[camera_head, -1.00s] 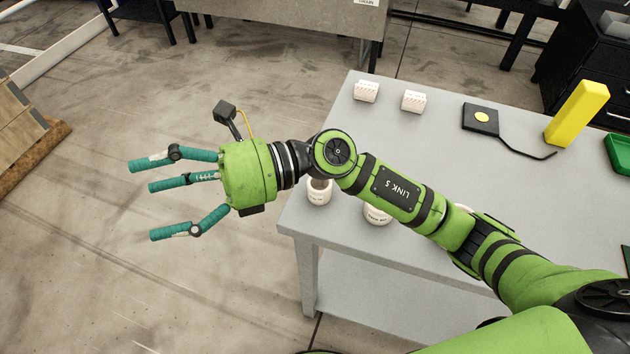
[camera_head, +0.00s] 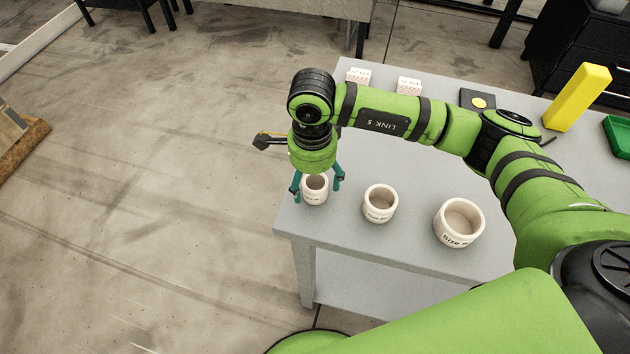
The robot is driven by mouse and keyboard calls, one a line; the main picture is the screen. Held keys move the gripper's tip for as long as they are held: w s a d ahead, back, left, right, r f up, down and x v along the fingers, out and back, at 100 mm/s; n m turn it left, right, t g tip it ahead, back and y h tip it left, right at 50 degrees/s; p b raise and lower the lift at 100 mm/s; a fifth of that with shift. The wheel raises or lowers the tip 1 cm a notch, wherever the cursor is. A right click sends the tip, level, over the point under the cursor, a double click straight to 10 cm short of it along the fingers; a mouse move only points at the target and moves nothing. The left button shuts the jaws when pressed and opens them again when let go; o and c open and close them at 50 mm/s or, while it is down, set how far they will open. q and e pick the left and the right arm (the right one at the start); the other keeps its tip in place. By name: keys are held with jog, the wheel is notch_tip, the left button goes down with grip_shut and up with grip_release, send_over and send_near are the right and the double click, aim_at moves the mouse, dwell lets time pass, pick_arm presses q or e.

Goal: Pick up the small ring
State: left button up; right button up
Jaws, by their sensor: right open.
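Three white rings stand in a row on the grey table, rising in size from left to right. The small ring (camera_head: 315,195) is at the table's left corner. The middle ring (camera_head: 380,205) and the large ring (camera_head: 459,223) stand to its right. My right gripper (camera_head: 317,187) points down at the small ring, open, with teal fingers on either side of it. I cannot tell whether the fingers touch it. The gripper body hides part of the ring's top. My left gripper is not in view.
The grey table (camera_head: 400,250) also holds two small white boxes (camera_head: 358,76) (camera_head: 408,86), a black pad with a yellow disc (camera_head: 479,101), a yellow block (camera_head: 577,97) and a green tray (camera_head: 617,135). Open floor lies to the left.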

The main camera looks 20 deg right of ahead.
jog(key=shift+f, duration=1.2)
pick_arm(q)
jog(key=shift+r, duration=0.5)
pick_arm(e)
jog(key=c, duration=1.2)
jog(key=shift+c, duration=0.2)
jog(key=shift+w+r+b, duration=0.1)
jog(key=shift+r+b, duration=0.2)
jog(key=shift+r, duration=0.2)
notch_tip(320, 180, up, 3)
jog(key=shift+f+b, duration=0.2)
jog(key=shift+b, duration=0.55)
pick_arm(q)
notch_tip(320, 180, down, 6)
jog(key=b, duration=0.4)
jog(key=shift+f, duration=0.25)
pick_arm(e)
jog(key=s+d+r, duration=0.3)
jog(key=d+r, duration=0.4)
jog(key=d, duration=0.4)
jog(key=shift+s+d+r, duration=0.2)
jog(key=shift+r, duration=0.05)
